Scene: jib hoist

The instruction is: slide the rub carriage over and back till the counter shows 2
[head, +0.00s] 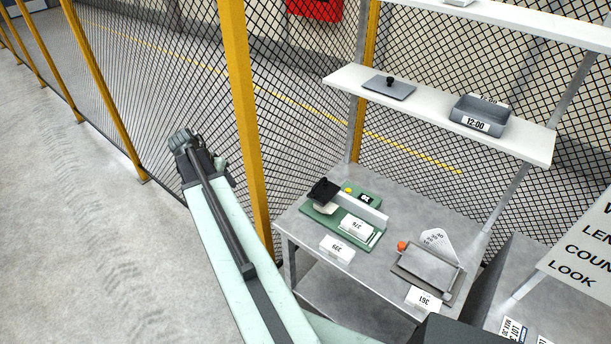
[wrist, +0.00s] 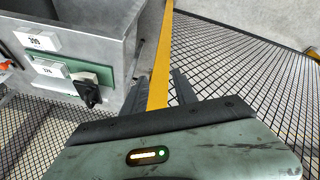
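The rub fixture is a green base (head: 314,222) on the grey bench, with a light rail along its far side. The rub carriage, a black-topped block (head: 323,191) on a pale foot, sits at the left end of the base. A small dark window (head: 366,199), perhaps the counter, stands behind the rail; I cannot read its figure. In the wrist view the carriage's black part (wrist: 88,92) shows left of my fingers. My gripper (head: 190,148) is left of the bench, apart from the carriage. Its two fingers (wrist: 160,90) are spread and hold nothing.
A yellow fence post (head: 243,110) stands between my gripper and the bench (head: 385,205). Mesh fence runs behind. A tray with an orange knob (head: 402,246) lies right of the fixture. A shelf (head: 430,112) with a plate and grey bin hangs above. Floor at left is clear.

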